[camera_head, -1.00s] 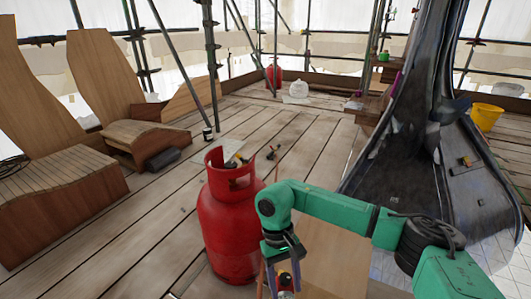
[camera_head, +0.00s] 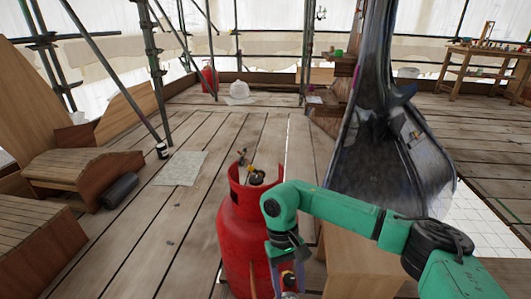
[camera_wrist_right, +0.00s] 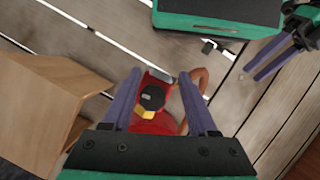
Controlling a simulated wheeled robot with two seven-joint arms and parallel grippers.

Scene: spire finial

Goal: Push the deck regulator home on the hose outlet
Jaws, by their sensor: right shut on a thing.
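My right gripper (camera_head: 287,262) hangs low in the head view, in front of the red gas cylinder (camera_head: 238,240). In the right wrist view, the right gripper (camera_wrist_right: 160,88) has its purple fingers on either side of a small red body with a black round top and a yellow part, which looks like the regulator (camera_wrist_right: 152,98). It also shows at the lower edge of the head view (camera_head: 289,279). An orange-brown strip, perhaps a hose (camera_wrist_right: 198,82), curves beside it. I cannot make out the hose outlet. My left gripper (camera_wrist_right: 268,66) shows only in the wrist view, fingers close together.
A wooden box (camera_head: 360,255) stands right of the cylinder, also in the wrist view (camera_wrist_right: 45,110). A dark spire (camera_head: 385,160) rises behind it. A grey mat (camera_head: 180,168) lies left on the plank deck. A workbench (camera_head: 475,65) stands far right.

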